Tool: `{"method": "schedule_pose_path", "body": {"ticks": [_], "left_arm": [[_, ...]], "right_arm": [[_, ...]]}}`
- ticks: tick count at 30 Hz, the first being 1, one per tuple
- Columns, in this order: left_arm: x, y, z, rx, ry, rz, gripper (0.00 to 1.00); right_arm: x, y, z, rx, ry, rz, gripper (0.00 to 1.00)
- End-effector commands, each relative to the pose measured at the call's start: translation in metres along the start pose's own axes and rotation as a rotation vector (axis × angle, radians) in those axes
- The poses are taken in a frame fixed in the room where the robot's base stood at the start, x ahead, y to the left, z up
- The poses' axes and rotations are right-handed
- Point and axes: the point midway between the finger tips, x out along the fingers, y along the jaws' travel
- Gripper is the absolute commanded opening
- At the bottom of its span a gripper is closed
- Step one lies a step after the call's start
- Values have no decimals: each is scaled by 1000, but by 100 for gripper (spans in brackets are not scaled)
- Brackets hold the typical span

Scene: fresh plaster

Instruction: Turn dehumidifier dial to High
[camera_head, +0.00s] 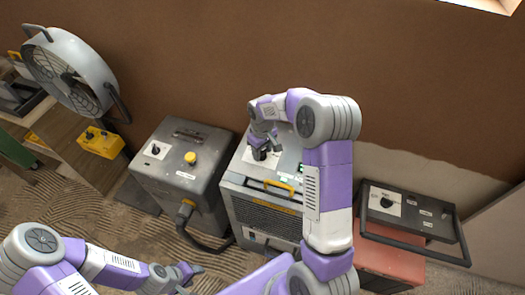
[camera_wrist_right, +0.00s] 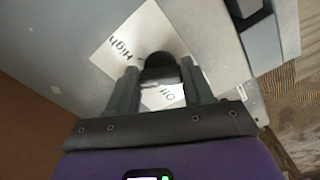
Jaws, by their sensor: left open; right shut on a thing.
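The dehumidifier (camera_head: 268,217) is the grey box with a yellow handle and a front grille, in the middle of the head view. Its black dial (camera_head: 259,154) sits on a white label on the top. In the right wrist view the dial (camera_wrist_right: 160,68) is between my right gripper's fingers. The label (camera_wrist_right: 130,38) reads "High" at upper left and "Off" below the dial. My right gripper (camera_wrist_right: 161,80) is shut on the dial, and the arm partly covers the top in the head view. The dial's pointer is not clear. My left gripper (camera_head: 193,273) is open and empty at the lower left, low over the floor.
A grey box (camera_head: 170,180) with a dial, a yellow button and a thick cable stands left of the dehumidifier. A dark panel (camera_head: 412,212) with a knob and a bar handle lies on a red case at right. A fan (camera_head: 65,70) and a yellow box (camera_head: 101,142) are at left.

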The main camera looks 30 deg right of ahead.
Motion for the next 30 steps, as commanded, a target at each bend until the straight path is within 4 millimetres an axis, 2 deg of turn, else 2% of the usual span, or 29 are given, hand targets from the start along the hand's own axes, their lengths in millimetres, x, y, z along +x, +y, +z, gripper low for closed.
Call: {"method": "schedule_pose_path", "body": {"ticks": [15,30], "left_arm": [[3,-1,0,0,0,0,49],[2,-1,0,0,0,0,49]], "right_arm": [[-1,-2,-1,427,3,1,21],[-1,-2,-1,580,2,1,21]]}}
